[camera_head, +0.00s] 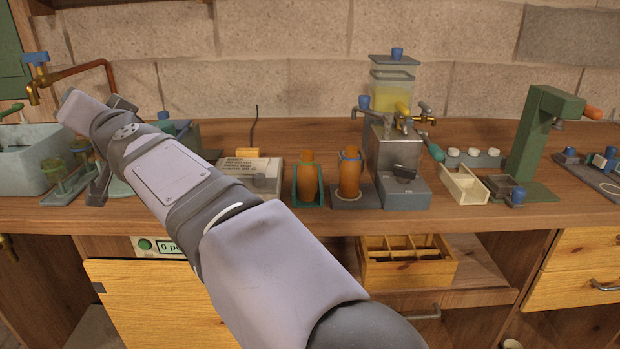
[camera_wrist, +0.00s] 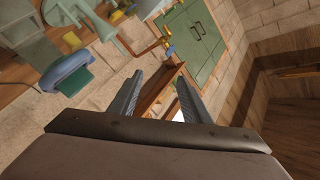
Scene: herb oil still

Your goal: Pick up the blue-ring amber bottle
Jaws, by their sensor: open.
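Two amber bottles stand upright near the middle of the bench in the head view. The right one (camera_head: 349,177) shows a bluish ring near its top and stands on a dark grey base (camera_head: 345,203). The left amber bottle (camera_head: 307,183) sits in a green holder (camera_head: 319,191); no blue ring is clear on it. My arm reaches to the far left of the bench, well away from both bottles. My gripper (camera_wrist: 159,75) is open and empty in the wrist view, its two grey fingers apart. Neither bottle can be made out in the wrist view.
A metal dispenser (camera_head: 394,155) stands just right of the ringed bottle. A labelled grey box (camera_head: 240,170) lies left of the bottles. A green stand (camera_head: 533,145) is farther right. A copper-pipe tap (camera_head: 82,72) and basin (camera_head: 25,165) are at the left.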

